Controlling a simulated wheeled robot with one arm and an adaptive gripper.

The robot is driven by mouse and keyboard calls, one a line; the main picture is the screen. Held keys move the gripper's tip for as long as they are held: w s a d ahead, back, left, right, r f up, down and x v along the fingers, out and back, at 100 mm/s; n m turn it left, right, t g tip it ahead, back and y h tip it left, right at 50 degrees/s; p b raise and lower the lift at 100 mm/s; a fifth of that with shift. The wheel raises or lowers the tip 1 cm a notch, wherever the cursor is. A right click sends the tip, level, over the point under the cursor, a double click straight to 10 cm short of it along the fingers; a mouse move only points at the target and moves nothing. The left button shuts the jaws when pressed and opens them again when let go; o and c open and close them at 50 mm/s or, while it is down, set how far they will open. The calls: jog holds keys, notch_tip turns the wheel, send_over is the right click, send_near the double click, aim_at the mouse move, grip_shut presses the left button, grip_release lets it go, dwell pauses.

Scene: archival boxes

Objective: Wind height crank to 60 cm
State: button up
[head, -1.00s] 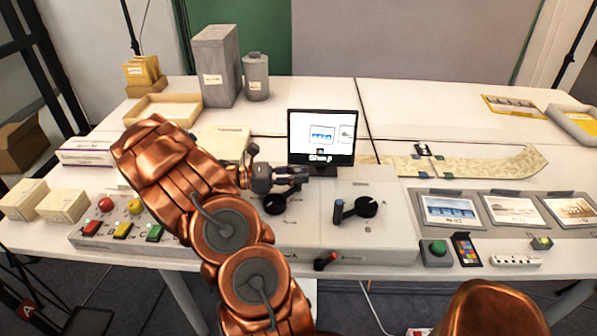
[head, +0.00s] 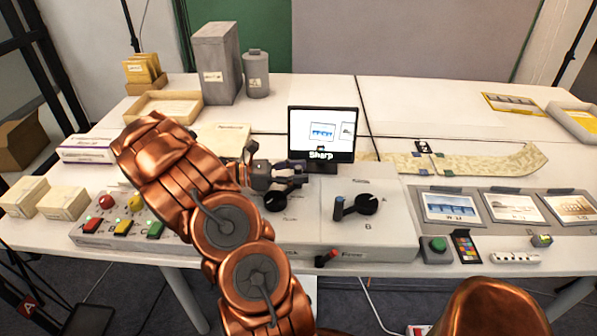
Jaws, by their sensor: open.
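My gripper (head: 302,173) is open and empty above the grey control console (head: 310,229), just left of the monitor's lower edge. A round black knob (head: 275,201) sits on the console just below and left of the fingers; I see no contact. A black rotary switch with a lever (head: 362,205) stands right of it, between marks A and B. A red-ended handle (head: 327,257) is at the console's front edge. I cannot tell which control is the height crank, and no height reading in cm is legible.
The monitor (head: 322,134) shows small pictures and the word "Sharp". Red (head: 94,225), yellow and green buttons are on the console's left. Framed pictures (head: 451,208), a green button (head: 437,249) and a colour card stand right.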

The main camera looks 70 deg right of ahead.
jog(key=v, duration=1.2)
jog(key=shift+s+f, duration=0.1)
dwell(0.7)
jog(key=shift+s+a+r, duration=0.1)
jog(key=shift+a+r, duration=0.1)
jog(key=shift+r, duration=0.15)
jog(key=s+a+r+m+t+y+p, duration=0.4)
jog(key=a+r, duration=0.4)
jog(key=a, duration=0.4)
jog(key=s+a+r+t+y+p, duration=0.1)
jog(key=s+a+t, duration=0.1)
jog(key=a, duration=0.6)
jog(key=s+a+r+m+t+y+p, duration=0.1)
jog(key=s+a+t+y+p, duration=0.1)
jog(key=a, duration=0.7)
jog(key=s+a+r+t+y+p, duration=0.1)
jog(key=s+a+r+t+p, duration=0.1)
jog(key=s+a+t, duration=0.2)
jog(key=a+t, duration=0.2)
jog(key=a, duration=0.2)
jog(key=shift+a+m, duration=0.3)
jog(key=shift+a, duration=0.1)
jog(key=shift+s, duration=0.15)
jog(key=shift+c, duration=0.7)
jog(key=shift+d, duration=0.15)
